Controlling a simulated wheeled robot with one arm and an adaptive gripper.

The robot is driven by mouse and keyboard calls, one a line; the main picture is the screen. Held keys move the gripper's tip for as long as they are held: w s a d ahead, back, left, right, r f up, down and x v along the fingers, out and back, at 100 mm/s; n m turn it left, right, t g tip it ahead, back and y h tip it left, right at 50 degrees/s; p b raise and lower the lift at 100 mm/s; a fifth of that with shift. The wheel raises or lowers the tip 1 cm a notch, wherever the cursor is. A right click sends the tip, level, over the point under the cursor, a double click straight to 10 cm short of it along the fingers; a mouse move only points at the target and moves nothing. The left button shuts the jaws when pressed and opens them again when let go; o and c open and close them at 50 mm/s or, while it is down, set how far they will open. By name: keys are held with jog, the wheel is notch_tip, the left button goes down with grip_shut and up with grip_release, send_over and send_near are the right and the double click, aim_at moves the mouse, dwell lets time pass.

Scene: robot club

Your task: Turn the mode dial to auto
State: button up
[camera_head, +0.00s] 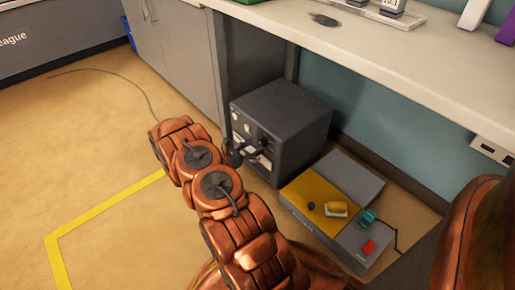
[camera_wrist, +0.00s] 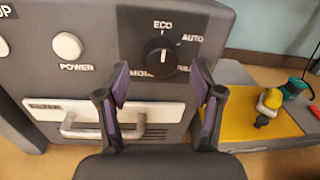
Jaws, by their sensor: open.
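The mode dial (camera_wrist: 159,52) is a round black knob on a dark panel, with ECO printed above it and AUTO at its upper right. Its white pointer mark points up, toward ECO. It sits on the front of a dark grey box (camera_head: 294,115) under the counter. My gripper (camera_wrist: 160,90) is open in the wrist view, its two purple-padded fingers spread below and to either side of the dial, with nothing between them. In the head view my gripper (camera_head: 245,152) is in front of the box's face. Lettering below the dial is partly hidden by the fingers.
A white POWER button (camera_wrist: 67,46) is left of the dial. A filter drawer with a metal handle (camera_wrist: 80,128) is below. A yellow and grey case (camera_head: 306,207) with small items stands right of the box. The counter (camera_head: 400,65) overhangs behind; open floor lies left.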

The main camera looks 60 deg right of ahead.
jog(key=shift+x, duration=1.25)
jog(key=shift+c, duration=0.4)
jog(key=shift+a, duration=0.1)
jog(key=c, duration=1.1)
